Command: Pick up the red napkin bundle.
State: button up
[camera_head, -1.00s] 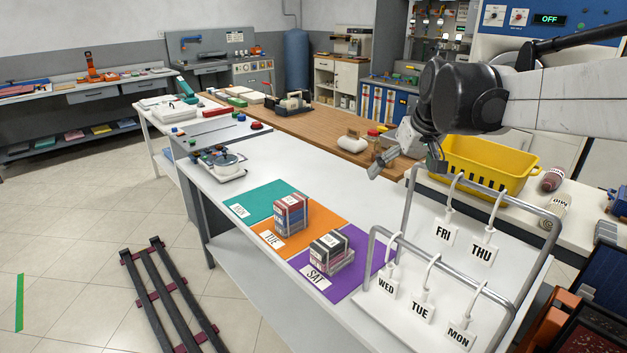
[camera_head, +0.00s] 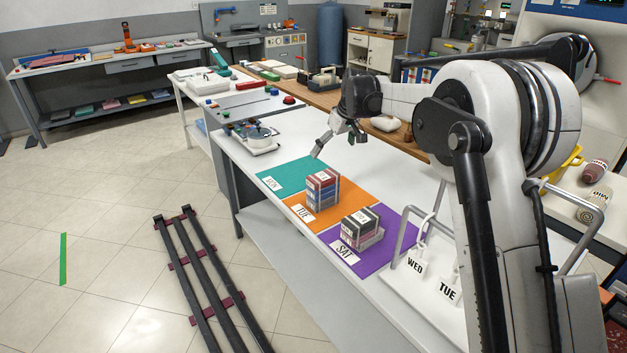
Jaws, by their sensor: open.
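A stacked bundle with red and blue layers (camera_head: 323,190) stands on the orange TUE mat (camera_head: 345,207); it is the reddest bundle in view. A second bundle, dark, white and faintly reddish (camera_head: 362,232), lies on the purple SAT mat (camera_head: 388,262). My gripper (camera_head: 337,146) is open and empty, above and behind the red and blue bundle, apart from it, over the far side of the teal mat. Its far finger is partly hard to make out.
The teal MON mat (camera_head: 285,176) is bare. Hanging day tags such as WED (camera_head: 415,262) on a metal rack (camera_head: 398,240) stand at right, partly hidden by my arm. A small device (camera_head: 258,138) sits left of the mats.

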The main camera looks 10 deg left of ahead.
jog(key=f, duration=0.1)
send_over(323, 176)
jog(key=f, duration=0.4)
jog(key=s+f, duration=0.1)
jog(key=f, duration=0.2)
jog(key=shift+d, duration=0.4)
jog(key=shift+d+p+x, duration=0.15)
jog(key=shift+x, duration=1.25)
jog(key=shift+d+p+x, duration=0.15)
jog(key=shift+x, duration=1.3)
jog(key=shift+s+d+f, duration=0.1)
jog(key=shift+s, duration=0.1)
jog(key=c, duration=1)
